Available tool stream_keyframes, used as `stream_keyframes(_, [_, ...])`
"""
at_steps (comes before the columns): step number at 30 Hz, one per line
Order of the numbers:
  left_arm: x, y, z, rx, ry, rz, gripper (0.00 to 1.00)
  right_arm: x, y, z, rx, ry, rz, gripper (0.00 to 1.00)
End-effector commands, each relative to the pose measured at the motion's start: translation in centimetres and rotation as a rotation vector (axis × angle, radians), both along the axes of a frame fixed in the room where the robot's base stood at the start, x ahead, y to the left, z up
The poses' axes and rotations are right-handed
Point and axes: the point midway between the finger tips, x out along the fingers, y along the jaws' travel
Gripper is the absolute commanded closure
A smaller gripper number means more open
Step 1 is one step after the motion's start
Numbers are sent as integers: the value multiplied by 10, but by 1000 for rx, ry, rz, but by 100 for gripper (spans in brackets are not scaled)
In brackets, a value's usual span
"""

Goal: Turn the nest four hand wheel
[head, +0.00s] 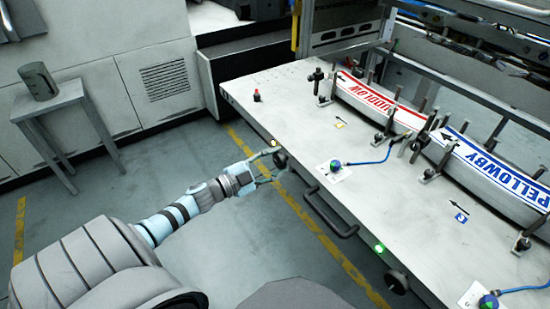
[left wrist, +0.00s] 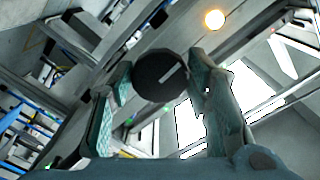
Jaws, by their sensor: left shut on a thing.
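A black round hand wheel (head: 280,160) sits on the front edge of the machine table in the head view. It also shows as a dark disc with a pale line across it in the left wrist view (left wrist: 158,78). My left gripper (head: 270,163) is shut on this wheel, with one finger on each side of its rim. A second black hand wheel (head: 396,282) sits further right along the same edge, apart from my gripper. I cannot read a nest number on either wheel. My right gripper is not in view.
The pale machine table (head: 290,105) carries a red-lettered label stack (head: 375,100) and a blue-lettered one (head: 490,165). A dark handle (head: 330,212) juts from the front edge between the wheels. A pale lamp (head: 273,143) and a green lamp (head: 379,248) are lit. A side stand (head: 55,100) is at left.

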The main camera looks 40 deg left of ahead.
Motion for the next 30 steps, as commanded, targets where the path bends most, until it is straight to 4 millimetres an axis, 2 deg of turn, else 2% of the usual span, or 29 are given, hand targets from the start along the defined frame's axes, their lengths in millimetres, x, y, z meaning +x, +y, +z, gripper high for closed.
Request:
stream_keyframes(6, [0, -1, 1, 190, -59, -1, 84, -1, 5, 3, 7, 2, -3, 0])
stream_keyframes(18, [0, 0, 1, 536, -162, -2, 84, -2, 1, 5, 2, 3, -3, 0])
stream_keyframes(30, [0, 0, 1, 734, -221, -3, 84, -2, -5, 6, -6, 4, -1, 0])
